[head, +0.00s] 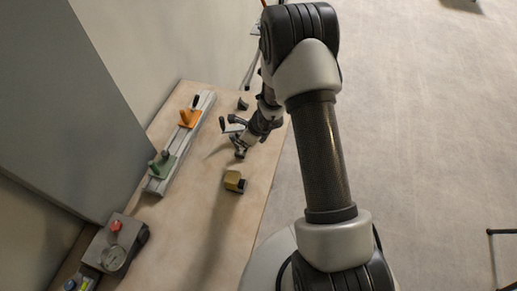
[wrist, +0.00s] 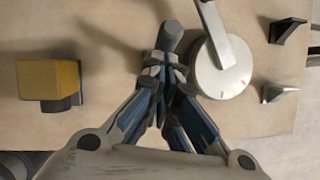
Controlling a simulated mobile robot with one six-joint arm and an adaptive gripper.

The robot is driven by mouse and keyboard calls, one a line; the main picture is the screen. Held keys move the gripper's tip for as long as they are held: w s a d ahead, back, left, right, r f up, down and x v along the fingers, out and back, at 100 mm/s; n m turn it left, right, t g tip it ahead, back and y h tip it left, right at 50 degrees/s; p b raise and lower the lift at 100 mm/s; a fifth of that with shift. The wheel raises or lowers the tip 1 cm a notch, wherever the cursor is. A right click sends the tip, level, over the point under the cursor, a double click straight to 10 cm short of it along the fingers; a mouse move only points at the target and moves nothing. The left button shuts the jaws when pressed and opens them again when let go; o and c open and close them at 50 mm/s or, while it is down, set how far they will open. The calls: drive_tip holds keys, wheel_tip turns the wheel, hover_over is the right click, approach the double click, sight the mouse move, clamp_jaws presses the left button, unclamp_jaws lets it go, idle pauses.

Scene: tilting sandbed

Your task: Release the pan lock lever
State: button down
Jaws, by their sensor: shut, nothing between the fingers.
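A pale round disc (wrist: 221,68) with small coloured marks on its rim shows right of my fingers in the wrist view. A light lever arm (wrist: 210,22) runs from it to the top edge. A grey rounded knob or post (wrist: 169,36) stands just beyond my fingertips; I cannot tell whether they touch it or which part is the pan lock lever. My gripper (wrist: 160,70) is shut and empty, close to the disc's left side. In the head view my gripper (head: 240,147) is low over the table's right part, and the lever is hard to make out there.
A yellow block on a dark mount (wrist: 48,79) stands left of my gripper. Dark and pale wedge brackets (wrist: 288,30) are to the right. In the head view, a rail (head: 186,140) with orange (head: 189,118) and green (head: 161,165) carriages and a red-button box (head: 115,245) lie left.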

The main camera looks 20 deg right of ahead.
drive_tip(key=shift+w+a, duration=0.25)
idle(0.6)
